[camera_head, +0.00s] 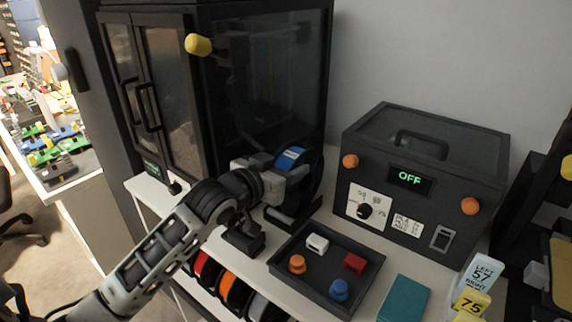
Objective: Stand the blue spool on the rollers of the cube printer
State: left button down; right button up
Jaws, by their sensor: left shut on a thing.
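The blue spool (291,157), with a dark round flange and a blue band, is upright beside the right side of the cube printer (262,95), a tall black enclosure with glass doors. My left gripper (286,178) is shut on the spool. A black stand (291,221) is low beneath the spool, at the foot of the printer. The gripper hides part of the spool and stand, so I cannot tell whether the spool touches the rollers. My right gripper is not in view.
A black tray (273,263) with small colored pieces lies in front. A dark box with an OFF display (410,177) stands to the right. A teal block (404,299) and number tags (472,301) are at front right. Several spools (232,287) sit on a shelf below.

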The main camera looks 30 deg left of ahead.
pick_arm(q)
jog(key=shift+r, duration=0.1)
jog(key=c, duration=0.6)
grip_release()
jog(key=shift+o, duration=0.2)
jog(key=shift+f, duration=0.2)
jog(key=p+v, duration=0.2)
jog(key=v, duration=1.4)
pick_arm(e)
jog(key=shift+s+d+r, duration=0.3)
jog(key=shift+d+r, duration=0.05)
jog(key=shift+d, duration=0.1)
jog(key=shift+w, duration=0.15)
